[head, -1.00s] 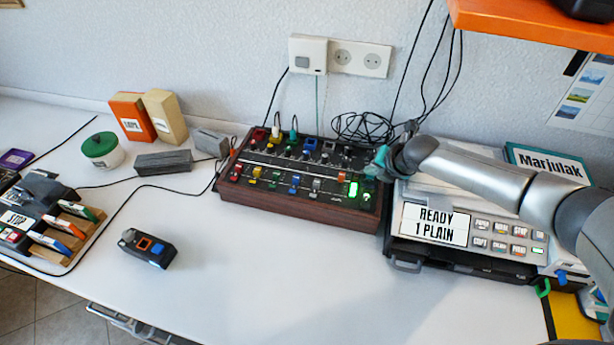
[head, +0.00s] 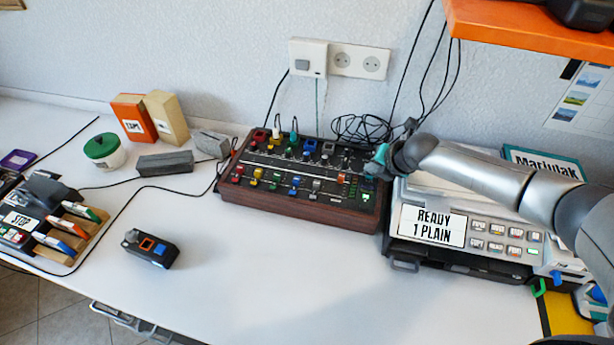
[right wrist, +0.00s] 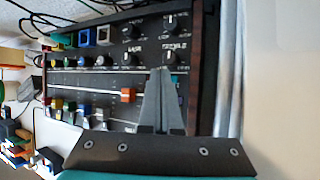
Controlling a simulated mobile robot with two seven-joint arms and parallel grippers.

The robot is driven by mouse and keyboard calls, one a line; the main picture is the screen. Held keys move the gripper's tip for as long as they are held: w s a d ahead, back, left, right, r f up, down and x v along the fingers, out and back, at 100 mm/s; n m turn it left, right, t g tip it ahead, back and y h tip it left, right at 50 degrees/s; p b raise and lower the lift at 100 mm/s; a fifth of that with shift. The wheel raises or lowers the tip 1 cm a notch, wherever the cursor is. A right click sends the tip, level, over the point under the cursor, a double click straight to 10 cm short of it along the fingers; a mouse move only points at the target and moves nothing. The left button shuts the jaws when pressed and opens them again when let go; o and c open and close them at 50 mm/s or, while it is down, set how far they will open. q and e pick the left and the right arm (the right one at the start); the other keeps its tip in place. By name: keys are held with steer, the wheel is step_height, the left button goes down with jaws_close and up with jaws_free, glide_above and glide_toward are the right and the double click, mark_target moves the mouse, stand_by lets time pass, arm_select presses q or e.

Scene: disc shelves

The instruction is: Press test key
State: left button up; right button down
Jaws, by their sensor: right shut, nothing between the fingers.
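The dark control panel (head: 300,210) has a wooden frame and stands on the desk against the wall. It carries coloured keys, knobs and slider tracks. I cannot read which key is labelled test. My right gripper (head: 372,169) is over the panel's right end, pointing down at it. In the right wrist view its shut, empty fingers (right wrist: 165,75) reach over the panel face, near the knobs and just right of an orange slider cap (right wrist: 128,95). The fingers hide part of the panel, and I cannot tell whether they touch it. My left gripper is out of view.
A grey machine (head: 470,225) reading "READY 1 PLAIN" stands right of the panel, under my right arm. An orange shelf (head: 530,25) overhangs the upper right. A small black device (head: 150,248) lies at left.

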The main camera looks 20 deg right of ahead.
step_height(320, 180, up, 6)
steer(key=p, duration=0.5)
steer(key=shift+p, duration=0.4)
